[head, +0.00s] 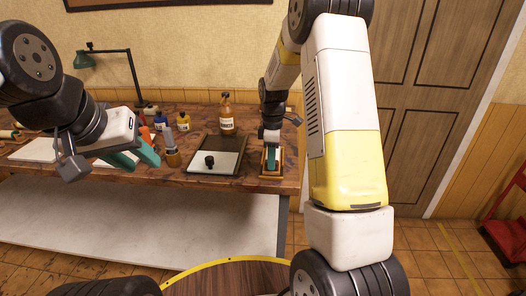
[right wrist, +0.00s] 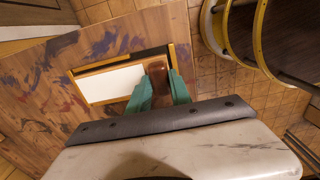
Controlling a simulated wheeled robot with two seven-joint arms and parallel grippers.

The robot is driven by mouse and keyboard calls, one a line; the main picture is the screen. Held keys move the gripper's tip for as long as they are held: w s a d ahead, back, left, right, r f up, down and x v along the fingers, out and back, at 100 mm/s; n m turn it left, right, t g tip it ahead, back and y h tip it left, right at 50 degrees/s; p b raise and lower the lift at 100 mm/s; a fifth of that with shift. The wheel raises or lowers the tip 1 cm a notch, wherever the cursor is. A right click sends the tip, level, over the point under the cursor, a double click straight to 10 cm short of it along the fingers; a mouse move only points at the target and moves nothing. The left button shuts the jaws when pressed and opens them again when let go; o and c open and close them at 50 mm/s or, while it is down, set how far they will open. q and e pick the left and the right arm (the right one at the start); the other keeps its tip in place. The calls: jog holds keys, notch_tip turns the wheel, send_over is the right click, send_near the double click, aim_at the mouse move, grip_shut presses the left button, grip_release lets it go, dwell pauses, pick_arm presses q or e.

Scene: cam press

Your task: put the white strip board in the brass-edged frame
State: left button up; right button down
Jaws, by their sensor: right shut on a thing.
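The brass-edged frame (right wrist: 73,88) lies near the table's edge in the right wrist view; it also shows small in the head view (head: 263,170). The white strip board (right wrist: 108,85) lies within the frame's outline, with a dark gap along its upper side; I cannot tell whether it sits flat. My right gripper (right wrist: 158,88) has its teal fingers shut on a rounded brown handle (right wrist: 157,76) at the frame's right end. In the head view, my right gripper (head: 272,162) is over the frame. My left gripper (head: 138,158) is open and empty above the table's left part.
A dark tray (head: 229,143) with a white sheet and black knob lies left of the frame. The wooden table (head: 240,188) ends just right of the frame.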

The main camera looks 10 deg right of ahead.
jog(key=shift+f, duration=0.2)
jog(key=c, duration=1.2)
grip_release()
jog(key=shift+o, duration=0.2)
jog(key=s+r+m+t, duration=0.1)
jog(key=s+r+m, duration=0.3)
jog(key=r, duration=1.4)
jog(key=s+a+r+m+t+y, duration=0.1)
jog(key=s+m, duration=0.4)
jog(key=s, duration=0.6)
jog(key=s+a+r+m+t+y, duration=0.1)
jog(key=s+r+m+t, duration=0.3)
jog(key=s, duration=0.7)
jog(key=shift+s+a+m, duration=0.3)
jog(key=shift+a+m, duration=0.15)
jog(key=shift+m, duration=0.15)
